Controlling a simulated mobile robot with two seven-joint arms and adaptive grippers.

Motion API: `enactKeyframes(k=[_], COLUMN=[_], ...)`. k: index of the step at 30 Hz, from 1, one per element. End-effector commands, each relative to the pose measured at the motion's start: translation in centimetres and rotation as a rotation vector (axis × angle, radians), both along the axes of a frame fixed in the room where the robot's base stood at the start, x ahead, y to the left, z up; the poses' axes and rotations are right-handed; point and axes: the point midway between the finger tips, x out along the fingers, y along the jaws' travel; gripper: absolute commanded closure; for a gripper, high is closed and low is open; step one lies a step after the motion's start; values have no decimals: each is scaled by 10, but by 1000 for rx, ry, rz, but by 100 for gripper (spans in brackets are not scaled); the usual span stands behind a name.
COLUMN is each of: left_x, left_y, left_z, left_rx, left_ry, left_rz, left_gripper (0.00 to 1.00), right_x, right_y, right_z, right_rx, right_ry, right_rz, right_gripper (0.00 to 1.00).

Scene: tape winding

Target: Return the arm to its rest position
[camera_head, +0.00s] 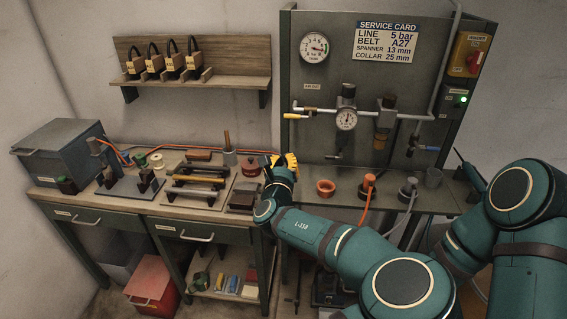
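My teal left arm reaches across the lower middle of the head view to the right end of the workbench. Its gripper (284,160), with yellow and black parts, points up and away at the gap between the bench and the grey panel. It is small and seen from behind, so I cannot tell whether its fingers are open or shut, or whether they hold anything. A red round pot (250,167) stands just left of it.
The workbench (120,206) carries a grey toolbox (62,150), tools on a tray and a dark block (243,196). An orange ring (325,188) and several fittings stand on the panel's shelf. A wooden shelf (195,80) with padlock-like items hangs above. A red bin (150,284) stands below.

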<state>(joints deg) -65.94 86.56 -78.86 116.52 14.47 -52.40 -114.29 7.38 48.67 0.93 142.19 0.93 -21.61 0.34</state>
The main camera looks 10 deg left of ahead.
Motion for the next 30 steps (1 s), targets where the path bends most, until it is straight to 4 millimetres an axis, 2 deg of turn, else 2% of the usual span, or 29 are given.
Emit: enactKeyframes(k=[10,14,17,19,23,26,27,30], left_x=[0,-3,-12,-26,-63,-101,-120,-168], left_y=[3,27,60,84,121,137,141,139], left_z=[-3,-33,-79,-119,-194,-248,-270,-315], left_rx=[-10,-106,-263,-407,-707,-964,-1076,-1375], left_ry=[7,71,163,239,370,455,485,544], left_rz=[6,57,141,221,401,567,644,859], left_gripper=[100,100,100,100,100,100,100,100], right_x=[0,0,-1,-1,-2,-2,-2,-3], right_y=[0,0,0,0,1,1,1,1], right_z=[0,-1,-3,-4,-6,-9,-10,-12], right_rx=[0,0,0,0,1,1,2,2], right_ry=[0,1,2,2,4,5,6,7], right_rz=[0,0,2,2,4,4,4,6], right_gripper=[100,100,100,100,100,100,100,100])
